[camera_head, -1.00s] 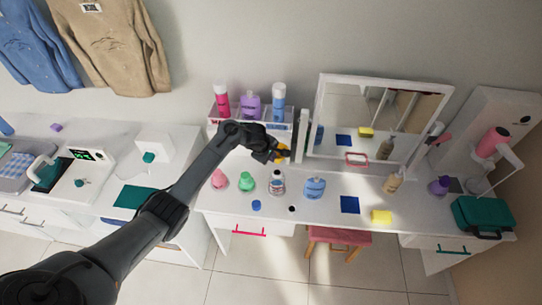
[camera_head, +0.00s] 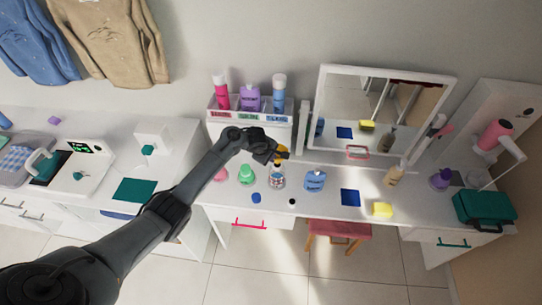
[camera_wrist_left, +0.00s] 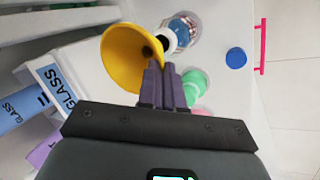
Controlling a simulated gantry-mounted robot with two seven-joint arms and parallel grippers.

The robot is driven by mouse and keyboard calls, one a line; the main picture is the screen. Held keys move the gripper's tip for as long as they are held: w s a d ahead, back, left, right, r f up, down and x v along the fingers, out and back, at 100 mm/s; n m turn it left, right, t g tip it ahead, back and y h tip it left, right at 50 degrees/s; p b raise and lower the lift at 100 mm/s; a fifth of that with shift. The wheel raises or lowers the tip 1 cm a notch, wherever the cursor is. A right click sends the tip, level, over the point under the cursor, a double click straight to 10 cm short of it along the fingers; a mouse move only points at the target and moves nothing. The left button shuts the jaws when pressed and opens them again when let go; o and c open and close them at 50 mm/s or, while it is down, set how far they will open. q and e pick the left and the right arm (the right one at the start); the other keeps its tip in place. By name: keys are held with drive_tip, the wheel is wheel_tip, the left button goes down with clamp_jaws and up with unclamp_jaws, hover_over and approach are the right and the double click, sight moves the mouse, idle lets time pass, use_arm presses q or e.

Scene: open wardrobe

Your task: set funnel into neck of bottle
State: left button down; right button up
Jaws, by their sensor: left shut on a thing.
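A yellow funnel (camera_wrist_left: 121,58) is in my left gripper (camera_wrist_left: 160,78), whose fingers are shut on it in the left wrist view. Its wide mouth faces left there. In the head view only a small part of the funnel (camera_head: 282,149) shows beside the left gripper (camera_head: 273,154). The clear bottle with a blue and red label (camera_head: 277,180) stands on the white desk just in front of and below the gripper. In the wrist view the bottle (camera_wrist_left: 186,27) is beside the funnel, its pale neck close to the funnel's rim. I cannot tell whether they touch; the spout is hidden.
A green bottle (camera_head: 246,174) and a blue bottle (camera_head: 315,180) flank the clear one. A blue cap (camera_head: 256,198) and a small black cap (camera_head: 292,202) lie in front. A labelled bottle rack (camera_head: 222,120) and a mirror (camera_head: 385,110) stand behind.

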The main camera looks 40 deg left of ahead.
use_arm(q)
drive_tip(key=shift+f+p, duration=0.15)
drive_tip(key=shift+p, duration=0.9)
idle(1.5)
drive_tip(key=shift+p, duration=0.5)
idle(0.4)
drive_tip(key=shift+f, duration=0.65)
drive_tip(key=shift+f+b, duration=0.6)
drive_tip(key=shift+f, duration=0.2)
drive_tip(key=c, duration=1.2)
unclamp_jaws()
